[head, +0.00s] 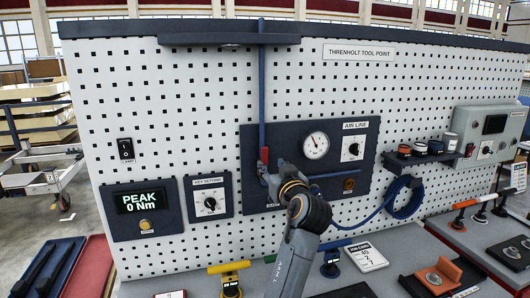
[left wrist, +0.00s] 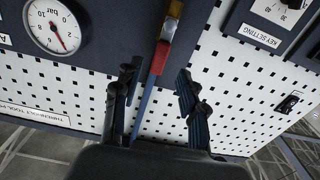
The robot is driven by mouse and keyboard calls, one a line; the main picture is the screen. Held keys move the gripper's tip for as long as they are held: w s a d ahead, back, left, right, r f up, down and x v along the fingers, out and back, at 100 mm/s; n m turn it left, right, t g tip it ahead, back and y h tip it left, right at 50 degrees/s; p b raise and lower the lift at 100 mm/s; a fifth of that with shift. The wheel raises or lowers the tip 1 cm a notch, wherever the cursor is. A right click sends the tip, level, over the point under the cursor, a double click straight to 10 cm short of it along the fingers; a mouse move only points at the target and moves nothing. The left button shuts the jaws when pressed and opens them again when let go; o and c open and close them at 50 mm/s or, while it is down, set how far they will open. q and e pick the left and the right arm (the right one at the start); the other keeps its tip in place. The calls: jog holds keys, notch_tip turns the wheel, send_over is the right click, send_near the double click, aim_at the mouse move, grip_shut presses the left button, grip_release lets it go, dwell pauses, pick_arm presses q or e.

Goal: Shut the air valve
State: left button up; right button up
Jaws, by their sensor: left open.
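The air valve's red handle (head: 264,155) is on the blue vertical pipe (head: 262,90) at the left side of the dark AIR LINE panel (head: 325,140). In the left wrist view the red handle (left wrist: 160,57) lies in line with the pipe, beside a brass-coloured part (left wrist: 168,30). My left gripper (head: 270,177) is at the panel, by the lower part of the valve, and hides some of it. In the left wrist view its fingers (left wrist: 158,82) are open, one on each side of the handle and pipe, with gaps visible. My right gripper is not in view.
A round pressure gauge (head: 316,146) and a dial (head: 352,148) sit right of the valve. A coiled blue hose (head: 405,198) hangs further right. A PEAK display (head: 140,201) and a key-setting dial (head: 210,203) are to the left. A bench with tools lies below.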

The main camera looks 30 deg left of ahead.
aim_at(265, 158)
pick_arm(q)
jog(key=p+x, duration=0.2)
jog(key=x, duration=0.4)
jog(key=shift+r, duration=0.1)
jog(key=shift+w+a, duration=0.4)
jog(key=shift+a, duration=0.1)
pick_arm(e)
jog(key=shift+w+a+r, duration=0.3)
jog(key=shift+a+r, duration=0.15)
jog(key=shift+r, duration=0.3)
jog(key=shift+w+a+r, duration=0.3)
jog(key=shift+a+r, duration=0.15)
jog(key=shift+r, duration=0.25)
pick_arm(q)
grip_shut()
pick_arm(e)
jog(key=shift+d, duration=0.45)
